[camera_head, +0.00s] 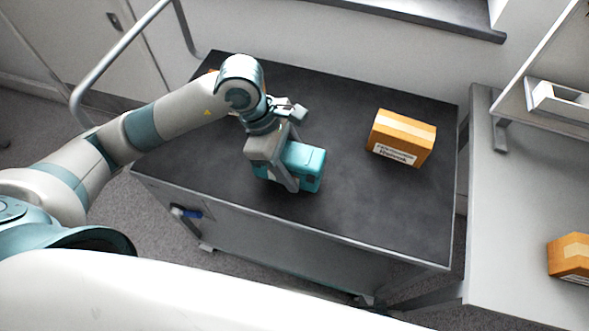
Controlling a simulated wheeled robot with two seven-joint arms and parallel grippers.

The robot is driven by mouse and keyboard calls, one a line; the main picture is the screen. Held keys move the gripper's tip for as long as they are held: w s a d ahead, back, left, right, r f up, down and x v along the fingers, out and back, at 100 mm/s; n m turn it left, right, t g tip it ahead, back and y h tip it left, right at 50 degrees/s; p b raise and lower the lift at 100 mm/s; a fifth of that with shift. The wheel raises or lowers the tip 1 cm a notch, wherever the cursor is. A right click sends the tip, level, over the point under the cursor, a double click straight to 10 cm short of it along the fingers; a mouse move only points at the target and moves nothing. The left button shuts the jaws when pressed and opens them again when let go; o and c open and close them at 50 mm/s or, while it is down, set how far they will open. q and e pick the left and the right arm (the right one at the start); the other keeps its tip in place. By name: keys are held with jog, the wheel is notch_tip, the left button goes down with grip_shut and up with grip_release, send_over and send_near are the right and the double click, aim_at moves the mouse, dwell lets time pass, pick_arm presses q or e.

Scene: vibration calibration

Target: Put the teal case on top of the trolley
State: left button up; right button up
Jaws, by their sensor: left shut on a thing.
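The teal case (307,159) is over the front middle part of the trolley's dark top (345,100). My left gripper (290,178) is shut on the teal case, reaching down to it from above and behind. The gripper and wrist hide part of the case's left side. I cannot tell whether the case touches the top or is held just above it. My right gripper is not in view.
An orange-brown box (402,137) with a white label stands on the trolley's right half. Another box, mostly hidden, is behind my left wrist. A grey table (520,200) stands right of the trolley with a box (571,257) on it. The trolley's handle (120,55) is at left.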

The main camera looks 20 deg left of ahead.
pick_arm(q)
jog(key=shift+f, duration=1.15)
pick_arm(e)
jog(key=shift+w+a+r, duration=0.15)
jog(key=shift+w+a, duration=0.2)
jog(key=shift+a, duration=0.15)
pick_arm(q)
jog(key=shift+f, duration=0.1)
jog(key=o, duration=1.3)
jog(key=shift+o, duration=0.7)
pick_arm(e)
jog(key=shift+d, duration=0.35)
jog(key=shift+s+r, duration=0.1)
jog(key=shift+s, duration=0.05)
